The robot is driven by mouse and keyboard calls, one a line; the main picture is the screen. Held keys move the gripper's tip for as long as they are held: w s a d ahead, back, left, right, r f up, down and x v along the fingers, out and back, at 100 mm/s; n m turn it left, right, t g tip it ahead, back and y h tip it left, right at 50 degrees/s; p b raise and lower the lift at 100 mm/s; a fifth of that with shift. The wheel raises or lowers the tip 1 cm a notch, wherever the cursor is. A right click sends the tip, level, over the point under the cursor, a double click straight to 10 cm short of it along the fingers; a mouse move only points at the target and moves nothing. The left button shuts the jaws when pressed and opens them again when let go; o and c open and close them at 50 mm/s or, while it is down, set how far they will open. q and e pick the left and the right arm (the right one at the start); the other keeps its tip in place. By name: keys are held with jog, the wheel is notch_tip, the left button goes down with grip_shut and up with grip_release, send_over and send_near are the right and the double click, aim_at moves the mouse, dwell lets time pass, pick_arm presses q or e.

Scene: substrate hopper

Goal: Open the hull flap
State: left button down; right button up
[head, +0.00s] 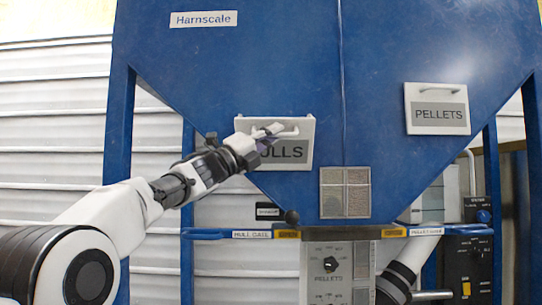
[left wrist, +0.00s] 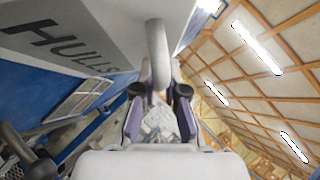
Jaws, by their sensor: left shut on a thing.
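The hull flap (head: 301,157) is a white panel on the sloping blue hopper front in the head view, with a grey label of which "ULLS" shows. In the left wrist view the flap (left wrist: 40,75) fills the upper left, its HULLS label readable. A pale bar handle (head: 290,132) runs along its top. My left gripper (head: 268,137) is at the left part of this handle and covers the label's first letter. In the left wrist view the handle (left wrist: 157,50) passes between the two fingers, which are shut on it. I cannot tell whether the flap stands slightly out. My right gripper is not seen.
A PELLETS flap (head: 436,108) sits to the right on the hopper (head: 370,60). Below are the hull gate bar (head: 252,234), a metal grille (head: 345,192) and a control panel (head: 331,265). A black box (head: 475,260) stands at the lower right.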

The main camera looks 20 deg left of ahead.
pick_arm(q)
jog(key=shift+s+d+f+m+g+h+b, duration=0.15)
jog(key=shift+s+f+m+h+b, duration=0.1)
jog(key=shift+f+m+h+b, duration=0.35)
jog(key=shift+s+d+f+m+g+h+b, duration=0.15)
jog(key=shift+s+f+m+h+b, duration=0.15)
jog(key=shift+m+h+b, duration=0.35)
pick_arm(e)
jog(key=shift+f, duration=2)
pick_arm(q)
jog(key=shift+a, duration=0.1)
jog(key=c, duration=1.2)
grip_release()
jog(key=shift+d+r, duration=0.1)
jog(key=shift+d, duration=0.15)
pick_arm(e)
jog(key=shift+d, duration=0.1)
pick_arm(q)
jog(key=shift+a, duration=0.1)
jog(key=v, duration=1.2)
jog(key=shift+c, duration=0.3)
